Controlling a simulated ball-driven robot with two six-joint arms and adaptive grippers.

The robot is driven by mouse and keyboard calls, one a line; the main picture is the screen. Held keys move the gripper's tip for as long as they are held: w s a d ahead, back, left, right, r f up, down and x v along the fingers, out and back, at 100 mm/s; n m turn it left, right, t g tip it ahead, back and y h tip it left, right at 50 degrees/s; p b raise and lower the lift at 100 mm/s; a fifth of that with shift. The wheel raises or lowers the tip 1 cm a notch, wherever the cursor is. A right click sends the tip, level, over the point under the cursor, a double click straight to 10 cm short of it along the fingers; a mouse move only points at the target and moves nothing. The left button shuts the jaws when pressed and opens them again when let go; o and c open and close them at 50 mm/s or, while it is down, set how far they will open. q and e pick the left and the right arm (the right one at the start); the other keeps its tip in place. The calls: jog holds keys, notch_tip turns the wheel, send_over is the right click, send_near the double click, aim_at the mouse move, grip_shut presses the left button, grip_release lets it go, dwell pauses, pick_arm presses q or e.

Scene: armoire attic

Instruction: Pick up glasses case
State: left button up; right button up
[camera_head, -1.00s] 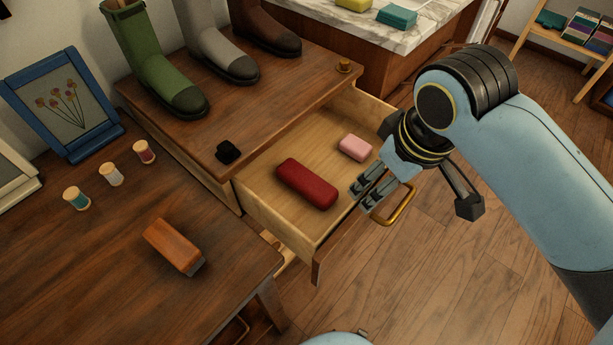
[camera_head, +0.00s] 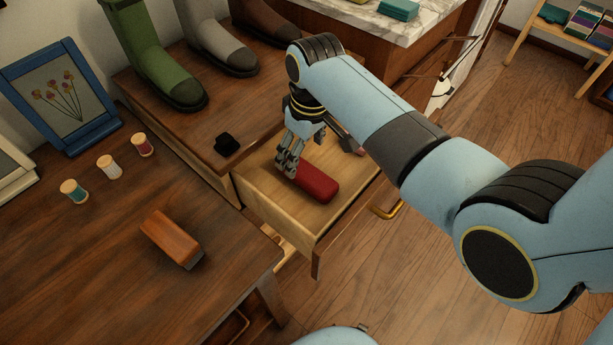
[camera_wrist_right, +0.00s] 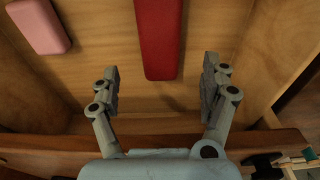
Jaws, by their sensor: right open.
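The red glasses case (camera_head: 318,184) lies in the open wooden drawer. In the right wrist view the case (camera_wrist_right: 158,42) runs lengthwise away from my right gripper, its near end about level with the fingertips. My right gripper (camera_head: 287,163) is in the drawer area at the left end of the case, which it partly hides in the head view. In the right wrist view the right gripper (camera_wrist_right: 160,85) is open, with one finger either side of the case's line and gaps on both sides. My left gripper is not in view.
A pink block (camera_wrist_right: 40,25) lies in the drawer beside the case. The drawer (camera_head: 262,209) has wooden walls and a brass handle (camera_head: 389,207). A black object (camera_head: 227,145) sits on the dresser edge. Boots stand behind. An orange-brown brush-like block (camera_head: 172,238) lies on the left table.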

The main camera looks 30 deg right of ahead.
aim_at(307, 172)
jog(key=shift+f, duration=0.8)
jog(key=f, duration=0.2)
jog(key=s+f+b, duration=0.1)
jog(key=f, duration=0.1)
jog(key=shift+d+f, duration=0.15)
jog(key=shift+f, duration=0.2)
jog(key=shift+w+f, duration=0.1)
jog(key=shift+f, duration=0.2)
jog(key=shift+r, duration=0.1)
jog(key=shift+c, duration=0.3)
jog(key=c, duration=1.2)
jog(key=shift+c, duration=0.2)
jog(key=shift+r, duration=0.1)
